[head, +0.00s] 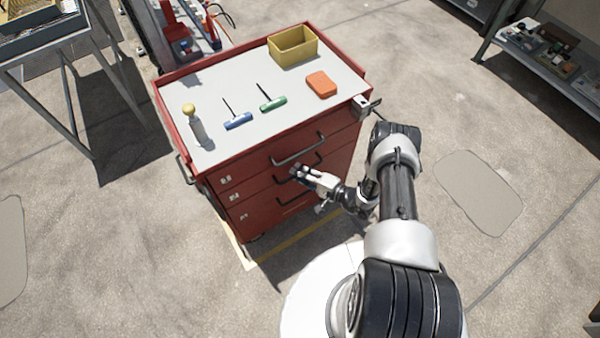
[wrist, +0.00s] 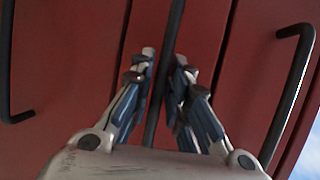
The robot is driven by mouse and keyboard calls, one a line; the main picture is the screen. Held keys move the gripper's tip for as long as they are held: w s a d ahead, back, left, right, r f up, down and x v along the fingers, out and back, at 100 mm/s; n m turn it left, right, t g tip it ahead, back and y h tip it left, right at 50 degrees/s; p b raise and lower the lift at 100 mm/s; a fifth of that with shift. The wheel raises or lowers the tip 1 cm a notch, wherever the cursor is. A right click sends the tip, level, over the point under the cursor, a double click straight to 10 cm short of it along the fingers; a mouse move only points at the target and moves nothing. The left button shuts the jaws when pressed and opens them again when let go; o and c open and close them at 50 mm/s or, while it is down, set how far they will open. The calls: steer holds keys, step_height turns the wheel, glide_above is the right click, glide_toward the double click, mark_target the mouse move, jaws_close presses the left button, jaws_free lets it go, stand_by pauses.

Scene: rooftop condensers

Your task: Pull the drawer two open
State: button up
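The red drawer cabinet (head: 262,170) has several drawers stacked on its front, each with a dark bar handle, and they look closed. Drawer two (head: 250,188) is the middle one, below the top drawer. My gripper (head: 299,172) is at its handle, which is partly hidden by the fingers. In the wrist view the handle of drawer two (wrist: 176,20) runs between the two fingers of my gripper (wrist: 165,62). The fingers are apart, one on each side of the bar. A gap shows on the left side; the right finger is very close to the bar.
In the wrist view, other handles lie to the left (wrist: 8,70) and right (wrist: 290,90). Floor right of the cabinet is clear.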

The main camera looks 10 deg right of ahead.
jaws_close()
stand_by(0.4)
